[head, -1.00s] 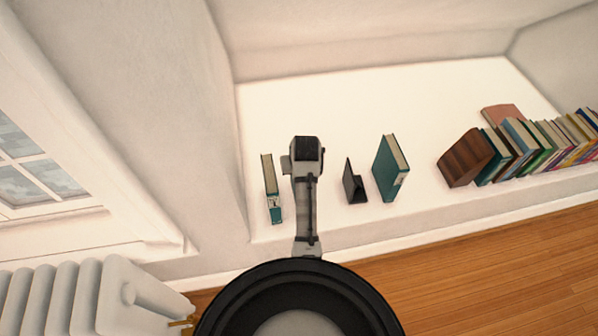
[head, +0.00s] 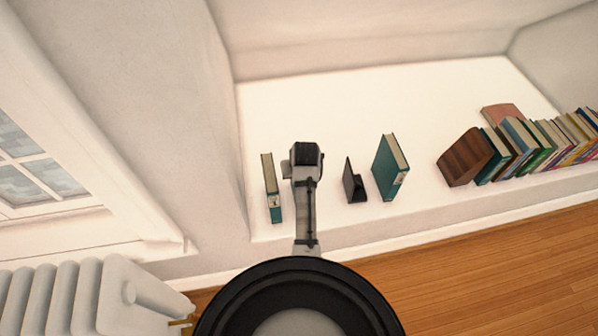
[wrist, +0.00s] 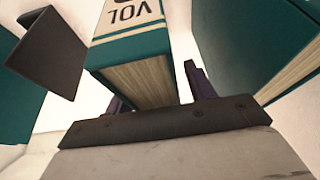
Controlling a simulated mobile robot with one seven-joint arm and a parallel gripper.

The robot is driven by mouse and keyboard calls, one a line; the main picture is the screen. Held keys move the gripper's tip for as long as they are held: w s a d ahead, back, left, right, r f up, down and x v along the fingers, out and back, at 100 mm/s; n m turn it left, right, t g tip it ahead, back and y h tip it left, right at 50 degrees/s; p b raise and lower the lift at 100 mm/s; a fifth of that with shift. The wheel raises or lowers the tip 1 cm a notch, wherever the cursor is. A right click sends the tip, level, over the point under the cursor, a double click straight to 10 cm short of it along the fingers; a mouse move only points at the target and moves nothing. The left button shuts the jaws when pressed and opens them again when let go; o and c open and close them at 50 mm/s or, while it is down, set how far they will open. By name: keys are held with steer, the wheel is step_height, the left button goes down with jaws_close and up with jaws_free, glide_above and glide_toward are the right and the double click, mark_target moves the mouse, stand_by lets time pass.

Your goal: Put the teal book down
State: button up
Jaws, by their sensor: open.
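A teal book with a pale label reading "VOL" (wrist: 128,47) stands between the fingers of my gripper (wrist: 154,86) in the wrist view. The jaws are open, with a clear gap between the book and the right finger. The left finger is partly hidden by the book. In the head view my arm covers this book and the fingers, and I cannot see what its base rests on. Another teal book (head: 271,188) stands left of my arm, and a third (head: 390,168) stands to the right.
A black bookend (head: 354,184) stands between my arm and the right teal book; it also shows in the wrist view (wrist: 48,48). A brown bookend (head: 465,158) and a row of books fill the right. The white ledge (head: 330,105) is clear behind.

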steer(key=v, duration=1.2)
steer(key=shift+r+b, duration=0.2)
steer(key=shift+b, duration=0.1)
